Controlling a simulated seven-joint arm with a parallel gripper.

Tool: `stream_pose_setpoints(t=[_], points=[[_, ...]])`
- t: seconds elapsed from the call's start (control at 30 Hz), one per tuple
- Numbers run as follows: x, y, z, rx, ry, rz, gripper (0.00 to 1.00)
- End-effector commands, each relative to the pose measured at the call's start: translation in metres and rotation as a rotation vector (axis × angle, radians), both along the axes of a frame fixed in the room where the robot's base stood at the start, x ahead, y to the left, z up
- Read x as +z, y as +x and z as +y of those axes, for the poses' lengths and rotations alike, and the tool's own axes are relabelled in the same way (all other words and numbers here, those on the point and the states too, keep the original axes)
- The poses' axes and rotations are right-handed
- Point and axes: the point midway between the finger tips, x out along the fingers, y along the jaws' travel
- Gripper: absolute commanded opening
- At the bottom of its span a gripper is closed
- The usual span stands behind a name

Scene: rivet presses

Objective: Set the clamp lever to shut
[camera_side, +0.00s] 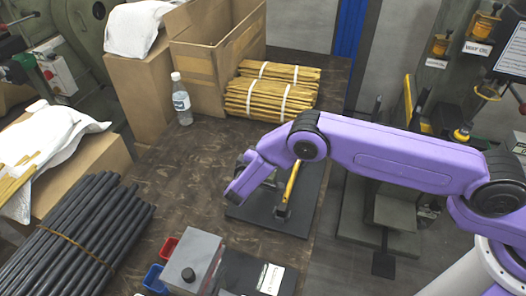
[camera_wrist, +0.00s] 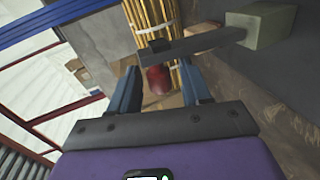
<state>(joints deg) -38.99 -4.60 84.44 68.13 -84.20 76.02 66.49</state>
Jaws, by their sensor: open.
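In the wrist view, a grey bar (camera_wrist: 195,45) runs from a pale grey-green block (camera_wrist: 262,26) to a dark end piece with a red rounded knob (camera_wrist: 157,80); this looks like the clamp lever. My gripper (camera_wrist: 161,72) is open, one finger on each side of the red knob. I cannot tell whether either finger touches it. In the side view, a dark base plate (camera_side: 285,222) lies on the table, with a slanted yellow bar (camera_side: 291,182) above it. My purple wrist hides part of the fixture there.
Banded yellow sticks (camera_side: 270,98) and a cardboard box (camera_side: 205,60) stand at the back, with a clear bottle (camera_side: 181,100) beside them. A grey box (camera_side: 190,262) and red bin (camera_side: 168,249) are in front. Dark rods (camera_side: 75,235) lie at left.

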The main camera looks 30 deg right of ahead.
Motion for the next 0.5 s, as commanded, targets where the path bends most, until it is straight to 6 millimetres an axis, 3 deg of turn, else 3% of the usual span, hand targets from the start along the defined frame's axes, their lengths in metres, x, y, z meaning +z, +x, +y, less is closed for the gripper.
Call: stream_pose_setpoints(t=[0.3, 0.43, 0.5], points=[[-0.0007, 0.0023, -0.0021, 0.000, 0.001, 0.001, 0.48], [-0.0006, 0.0021, -0.0020, 0.000, 0.001, 0.001, 0.05], [-0.0006, 0.0021, -0.0020, 0.000, 0.001, 0.001, 0.00]])
